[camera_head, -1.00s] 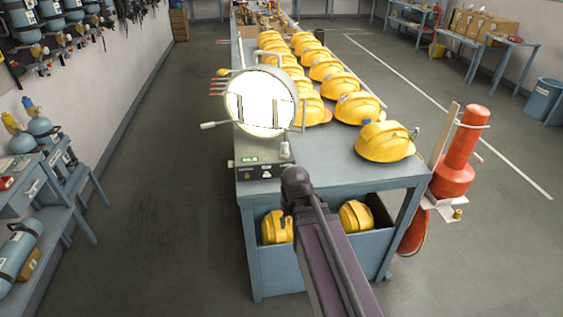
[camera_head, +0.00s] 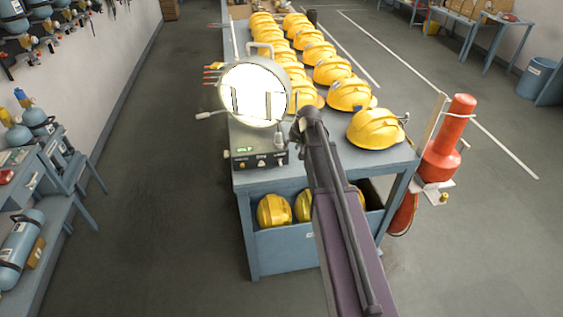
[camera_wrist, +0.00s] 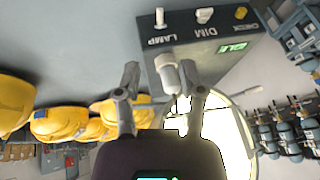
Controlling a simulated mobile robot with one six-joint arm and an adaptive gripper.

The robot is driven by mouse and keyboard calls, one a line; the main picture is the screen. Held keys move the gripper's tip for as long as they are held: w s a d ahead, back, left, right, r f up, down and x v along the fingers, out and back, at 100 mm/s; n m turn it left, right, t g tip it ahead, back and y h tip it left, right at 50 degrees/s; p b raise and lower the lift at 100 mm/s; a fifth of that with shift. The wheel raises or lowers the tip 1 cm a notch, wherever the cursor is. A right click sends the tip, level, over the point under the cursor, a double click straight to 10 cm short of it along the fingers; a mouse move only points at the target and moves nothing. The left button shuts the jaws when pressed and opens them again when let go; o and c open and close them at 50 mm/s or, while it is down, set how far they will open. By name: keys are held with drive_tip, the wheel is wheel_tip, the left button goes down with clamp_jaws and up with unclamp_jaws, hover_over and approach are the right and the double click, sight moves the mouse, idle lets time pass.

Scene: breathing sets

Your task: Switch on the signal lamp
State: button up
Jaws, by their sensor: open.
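The signal lamp (camera_head: 255,92) has a round, bright white face and a grey base box on the bench's near left corner. In the wrist view, the base box (camera_wrist: 225,45) carries a LAMP switch (camera_wrist: 160,17), a DIM knob (camera_wrist: 204,15), a yellow CHECK button (camera_wrist: 240,12) and a green readout (camera_wrist: 237,47). I cannot tell whether the white face is lit. My gripper (camera_wrist: 164,78) is open. A pale cylinder (camera_wrist: 167,72) on the box shows between its fingers; I cannot tell if they touch it. The LAMP switch lies beyond the fingertips. In the head view my arm hides most of the gripper.
Yellow helmets (camera_head: 350,94) stand in rows on the blue bench (camera_head: 320,163), right of the lamp. More helmets sit in the bin below. A red cylinder device (camera_head: 440,150) is off the bench's right end.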

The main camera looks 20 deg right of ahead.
sight(280, 162)
drive_tip(key=shift+f, duration=0.15)
drive_tip(key=b+x, duration=1.2)
drive_tip(key=x, duration=0.1)
drive_tip(key=shift+w+f+b, duration=0.1)
drive_tip(key=shift+f+b, duration=0.15)
drive_tip(key=shift+b, duration=0.05)
idle(0.5)
